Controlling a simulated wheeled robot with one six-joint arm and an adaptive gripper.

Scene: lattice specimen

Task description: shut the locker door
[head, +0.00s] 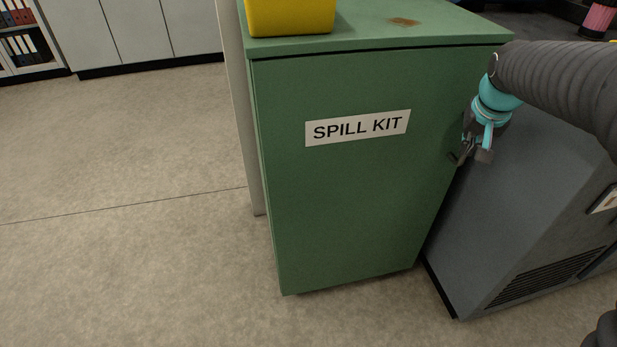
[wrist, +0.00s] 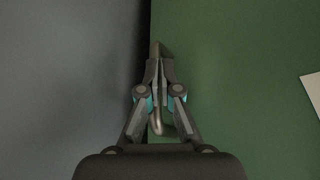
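The locker is a green cabinet with a green top (head: 365,20). Its front door (head: 350,210) carries a white "SPILL KIT" label (head: 358,128). The door looks flush or nearly flush with the body; a thin dark line runs under the top, and I cannot tell if a small gap is left. My gripper (head: 465,152) is at the door's right edge. In the wrist view my gripper (wrist: 161,75) is closed around a metal bar handle (wrist: 159,49), whose ends show above and below the fingers. The handle's middle is hidden by the fingers.
A grey cabinet (head: 520,200) with a vent stands close on the right. A yellow container (head: 290,15) sits on the locker top. A pale panel (head: 240,110) stands along the locker's left side. The floor (head: 120,240) at left and front is clear.

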